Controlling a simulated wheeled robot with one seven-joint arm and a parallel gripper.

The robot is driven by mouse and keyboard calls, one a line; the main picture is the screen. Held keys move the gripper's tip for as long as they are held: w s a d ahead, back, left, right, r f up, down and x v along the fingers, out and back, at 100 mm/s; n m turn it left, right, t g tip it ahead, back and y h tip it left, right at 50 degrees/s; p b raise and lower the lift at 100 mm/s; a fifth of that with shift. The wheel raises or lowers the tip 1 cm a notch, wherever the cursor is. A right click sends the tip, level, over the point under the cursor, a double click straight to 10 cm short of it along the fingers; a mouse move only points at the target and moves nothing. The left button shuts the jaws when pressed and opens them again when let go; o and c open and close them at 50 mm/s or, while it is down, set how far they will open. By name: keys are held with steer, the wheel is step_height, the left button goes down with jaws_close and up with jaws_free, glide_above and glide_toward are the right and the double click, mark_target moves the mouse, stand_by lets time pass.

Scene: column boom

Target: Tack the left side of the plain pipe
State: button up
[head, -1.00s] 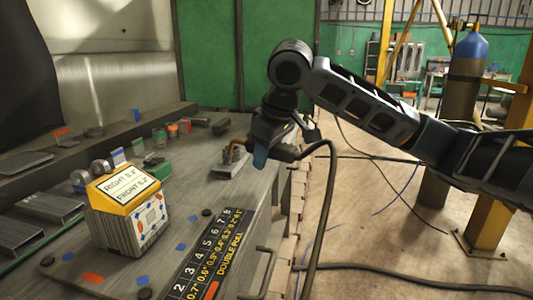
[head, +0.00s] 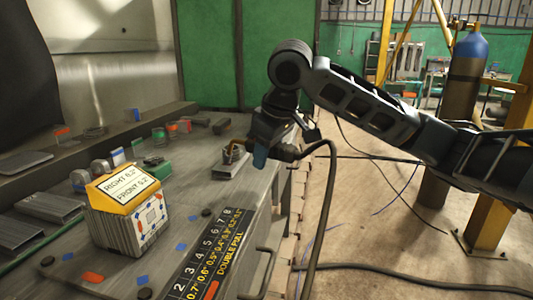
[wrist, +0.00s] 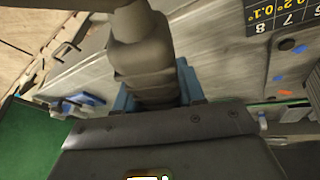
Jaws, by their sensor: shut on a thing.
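My gripper (head: 262,154) is shut on a dark welding torch (head: 290,152) over the far right end of the bench. The torch's cable loops down to the right, and its copper-coloured neck points left, just above a small grey block (head: 233,166). I cannot tell whether they touch. In the wrist view, the blue fingers of my gripper (wrist: 155,92) lie on both sides of the torch (wrist: 143,55). Several short pipe pieces (head: 100,167) stand along the bench's left side; I cannot tell which is the plain pipe. The torch tip is not clearly visible.
The grey bench (head: 200,172) carries a yellow-topped box (head: 128,225) with a sign, and a black numbered strip (head: 210,255) along its right edge. Grey rectangular tubes (head: 25,232) lie at the left. A gas cylinder (head: 463,100) stands to the right.

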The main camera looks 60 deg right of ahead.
steer(key=shift+r, duration=0.1)
stand_by(0.3)
steer(key=shift+w+d+p+v, duration=0.15)
steer(key=shift+p+v, duration=1.7)
steer(key=shift+v, duration=0.3)
steer(key=shift+w+d+p+v, duration=0.15)
steer(key=shift+p+v, duration=1.65)
steer(key=shift+v, duration=0.3)
steer(key=shift+r, duration=0.15)
